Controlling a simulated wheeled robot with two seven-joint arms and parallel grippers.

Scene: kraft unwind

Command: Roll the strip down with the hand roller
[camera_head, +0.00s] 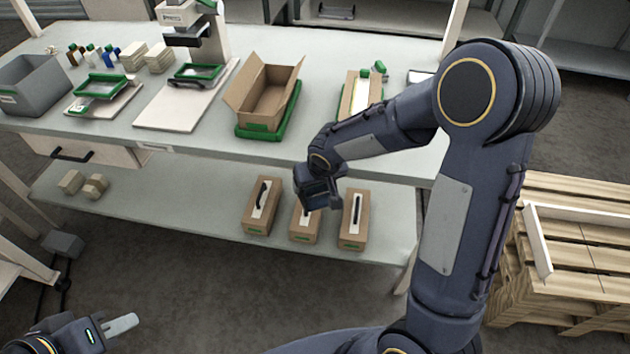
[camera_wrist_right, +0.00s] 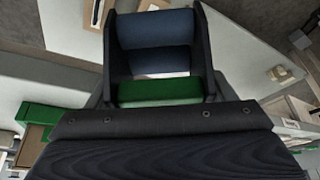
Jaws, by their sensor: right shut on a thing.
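My right gripper (camera_head: 318,200) hangs in front of the bench's lower edge; in the head view it overlaps the middle carton below. In the right wrist view its dark jaws hold a green bar (camera_wrist_right: 160,91), with a dark blue cylinder (camera_wrist_right: 157,28) beyond it; these look like parts of the hand roller. Whether the cylinder touches anything is not clear. My left gripper (camera_head: 122,325) is low at the left, away from the bench, with pale fingers seen nearly edge-on.
The bench (camera_head: 215,143) carries an open cardboard box (camera_head: 267,92) on a green tray, a grey bin (camera_head: 30,88) and a press stand. Cartons with pale tops (camera_head: 262,207) stand on the lower shelf (camera_head: 150,205). A wooden pallet stack (camera_head: 570,250) is at right.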

